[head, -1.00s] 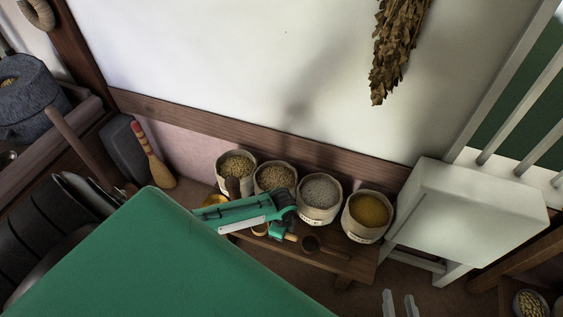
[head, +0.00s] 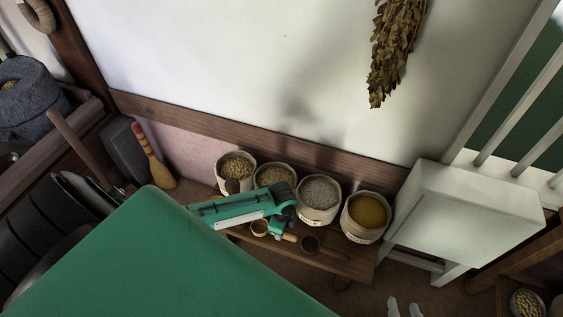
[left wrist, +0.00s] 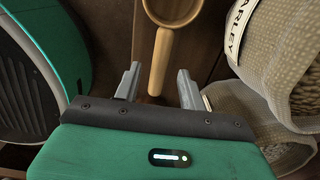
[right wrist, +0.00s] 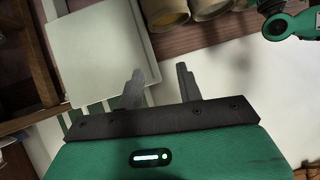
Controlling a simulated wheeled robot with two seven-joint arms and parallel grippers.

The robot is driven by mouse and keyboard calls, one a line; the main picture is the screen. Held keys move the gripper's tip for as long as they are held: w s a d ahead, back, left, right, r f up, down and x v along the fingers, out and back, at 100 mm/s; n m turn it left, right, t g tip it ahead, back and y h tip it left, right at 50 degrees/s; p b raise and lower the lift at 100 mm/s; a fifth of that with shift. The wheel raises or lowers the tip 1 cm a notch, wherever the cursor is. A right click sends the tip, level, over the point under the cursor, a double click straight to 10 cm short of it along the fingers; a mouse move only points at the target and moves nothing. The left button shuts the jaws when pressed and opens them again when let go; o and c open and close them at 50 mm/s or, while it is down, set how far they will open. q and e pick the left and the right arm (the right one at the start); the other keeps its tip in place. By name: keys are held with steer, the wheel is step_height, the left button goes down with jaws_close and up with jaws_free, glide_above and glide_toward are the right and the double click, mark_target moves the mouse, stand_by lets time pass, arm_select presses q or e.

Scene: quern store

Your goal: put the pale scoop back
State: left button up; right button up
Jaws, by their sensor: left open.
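The pale scoop (head: 259,227) lies on the wooden bench (head: 345,262) in front of the grain sacks. In the left wrist view its round bowl is at the top and its handle (left wrist: 158,65) points down between the fingers. My left gripper (left wrist: 158,78) is open around the handle, with gaps on both sides; contact does not show. In the head view my left arm hides its jaws and part of the scoop. My right gripper (head: 403,307) is open and empty at the bottom edge; its parted fingers also show in the right wrist view (right wrist: 160,72).
Several open grain sacks (head: 366,213) stand along the back of the bench; one marked BARLEY (left wrist: 235,30) is close right of my left gripper. A white box-like stand (head: 465,210) is at the right.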

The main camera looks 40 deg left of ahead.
arm_select(q)
step_height(320, 180, up, 8)
steer(key=p, duration=0.2)
steer(key=s+d+r+n+t+h, duration=0.2)
steer(key=s+d+r+n, duration=0.15)
steer(key=d, duration=0.35)
steer(key=s+d+r+n+t+h, duration=0.2)
steer(key=s+d, duration=0.3)
steer(key=d, duration=0.2)
steer(key=s+a+r+n+t+y, duration=0.1)
steer(key=s+a+r+n+t, duration=0.1)
steer(key=r+n, duration=0.5)
step_height(320, 180, up, 2)
steer(key=shift+s+r+t, duration=0.2)
steer(key=shift+s+t, duration=0.7)
steer(key=shift+s, duration=0.15)
arm_select(e)
steer(key=d+g, duration=0.1)
steer(key=s+d+g+h, duration=0.1)
steer(key=d, duration=0.1)
steer(key=d+g+h, duration=0.1)
steer(key=shift+s+d, duration=0.2)
steer(key=shift+s, duration=0.2)
arm_select(q)
steer(key=shift+a, duration=0.1)
